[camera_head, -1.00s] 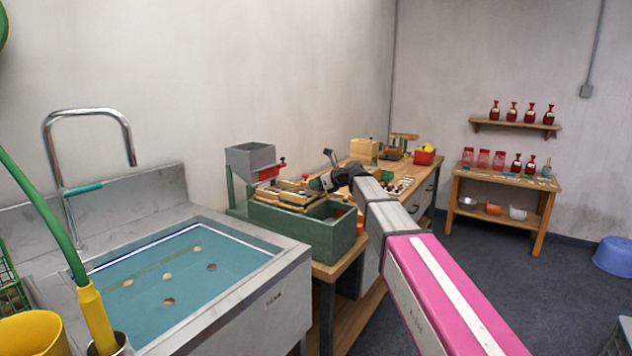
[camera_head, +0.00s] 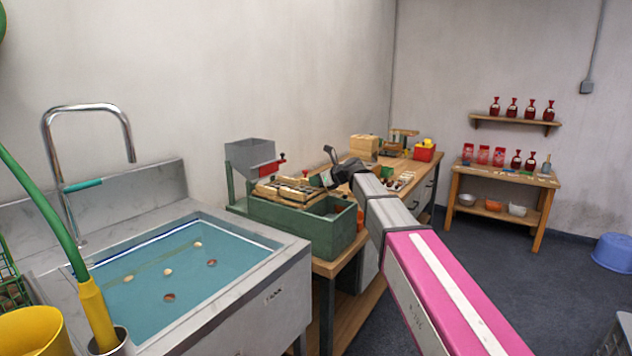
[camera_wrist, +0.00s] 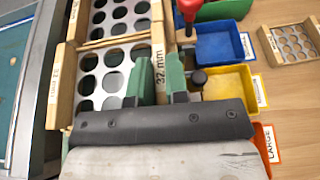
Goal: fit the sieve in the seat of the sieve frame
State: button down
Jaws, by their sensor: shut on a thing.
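My gripper (camera_wrist: 160,82) has its green fingers closed on the wooden side rail of a sieve marked "32 mm" (camera_wrist: 158,48). The sieve is a metal plate with round holes in a wooden rim, and my gripper hides part of its near end. In the head view, wooden-rimmed sieve parts (camera_head: 290,190) lie over the green box of the sieve frame (camera_head: 318,232), below a grey hopper (camera_head: 250,152). My gripper is at their right end, small and partly hidden by my arm. I cannot tell whether the sieve is level or down in the seat.
Right of the sieve are a blue bin (camera_wrist: 218,42), a yellow bin (camera_wrist: 228,82) and an orange bin (camera_wrist: 266,140). A smaller sieve (camera_wrist: 292,42) lies on the bench farther right. A red handle (camera_wrist: 188,8) is close above the bins. The sink (camera_head: 190,265) is left of the box.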

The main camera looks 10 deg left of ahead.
jog(key=shift+f, duration=0.4)
dwell(0.4)
jog(key=c, duration=0.8)
grip_release()
jog(key=shift+r, duration=0.1)
jog(key=shift+r, duration=2.95)
